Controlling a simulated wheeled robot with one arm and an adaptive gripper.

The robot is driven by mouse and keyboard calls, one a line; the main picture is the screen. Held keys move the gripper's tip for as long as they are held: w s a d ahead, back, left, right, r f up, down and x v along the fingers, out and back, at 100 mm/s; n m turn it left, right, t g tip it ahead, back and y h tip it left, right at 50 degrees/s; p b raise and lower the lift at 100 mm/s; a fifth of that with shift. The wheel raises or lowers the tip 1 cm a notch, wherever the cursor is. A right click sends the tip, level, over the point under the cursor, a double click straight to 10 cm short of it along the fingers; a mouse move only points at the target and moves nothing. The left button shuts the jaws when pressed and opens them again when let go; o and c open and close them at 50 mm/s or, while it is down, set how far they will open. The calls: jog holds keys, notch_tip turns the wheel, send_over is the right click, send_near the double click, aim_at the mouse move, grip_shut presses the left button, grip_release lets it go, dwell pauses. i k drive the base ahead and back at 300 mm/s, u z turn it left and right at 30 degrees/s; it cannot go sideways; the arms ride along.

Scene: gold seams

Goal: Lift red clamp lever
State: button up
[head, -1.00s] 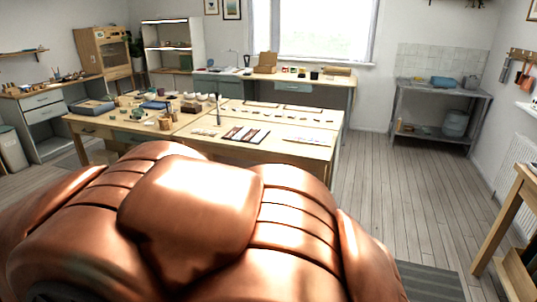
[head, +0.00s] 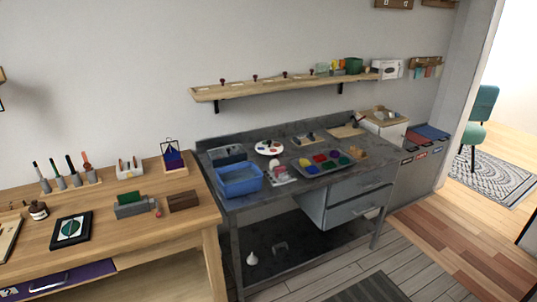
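On the wooden bench at the left, a small grey clamp-like block (head: 131,210) with a green piece on top stands near the front edge. A small red part (head: 157,208) sits at its right end. It may be the red clamp lever, but it is too small to tell its exact shape or position. My gripper is not in view.
The wooden bench (head: 100,245) also holds a dark framed green picture (head: 71,230), a brown box (head: 183,201) and a rack of upright tools (head: 68,181). A grey metal bench (head: 225,201) with a blue basin (head: 239,181) adjoins it. Floor (head: 435,225) shows at the right.

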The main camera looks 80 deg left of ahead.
aim_at(159, 215)
jog(key=u, duration=3.65)
jog(key=i, duration=0.8)
jog(key=k, duration=0.45)
jog(key=u, duration=0.9)
jog(key=i, duration=0.7)
jog(key=u, duration=0.3)
